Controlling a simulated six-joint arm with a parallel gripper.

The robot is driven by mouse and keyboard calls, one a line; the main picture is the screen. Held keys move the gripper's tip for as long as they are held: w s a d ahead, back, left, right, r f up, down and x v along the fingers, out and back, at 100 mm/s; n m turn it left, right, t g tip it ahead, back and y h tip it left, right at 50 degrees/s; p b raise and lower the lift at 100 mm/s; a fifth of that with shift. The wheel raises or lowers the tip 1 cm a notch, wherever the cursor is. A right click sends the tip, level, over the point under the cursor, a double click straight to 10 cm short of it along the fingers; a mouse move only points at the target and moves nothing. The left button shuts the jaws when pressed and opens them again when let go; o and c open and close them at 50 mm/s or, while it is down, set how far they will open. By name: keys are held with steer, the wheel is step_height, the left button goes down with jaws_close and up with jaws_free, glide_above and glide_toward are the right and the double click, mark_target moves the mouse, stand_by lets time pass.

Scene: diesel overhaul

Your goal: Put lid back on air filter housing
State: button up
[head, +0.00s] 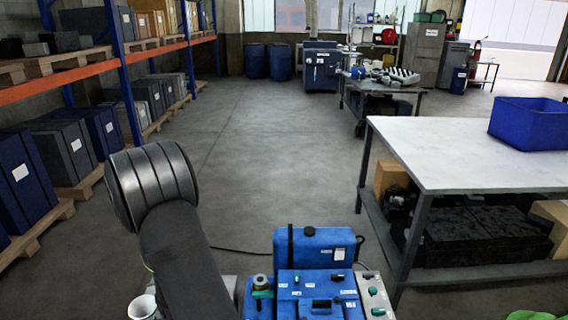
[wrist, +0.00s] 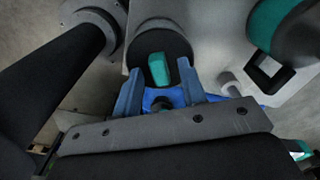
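I cannot make out the air filter housing or its lid for sure in either view. In the wrist view my gripper (wrist: 164,76) has its two blue-grey fingers apart, with no object seen clamped between them. A teal piece (wrist: 158,69) in front of a dark round part shows in the gap between the fingers. I cannot tell what it is or how far off it lies. In the head view my arm rises at the lower left, and my gripper is not visible there.
A grey-topped workbench (head: 433,146) with a blue bin (head: 530,124) stands at the right. Racks with boxes (head: 60,150) line the left. A second bench (head: 385,82) holds parts farther back. Blue drums (head: 256,61) stand at the back. The concrete floor between (head: 262,150) is clear.

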jaws_close()
steer(key=shift+r, duration=3.5)
steer(key=w+d+f+m, duration=0.1)
steer(key=w+d+m, duration=0.35)
steer(key=d, duration=0.45)
steer(key=w+d+r+m, duration=0.15)
steer(key=w+d, duration=0.25)
steer(key=w, duration=0.9)
steer(key=w+d+r, duration=0.2)
steer(key=w+d, duration=0.2)
steer(key=w, duration=0.8)
step_height(320, 180, down, 6)
steer(key=shift+w+a+f, duration=0.15)
steer(key=shift+w+f, duration=0.1)
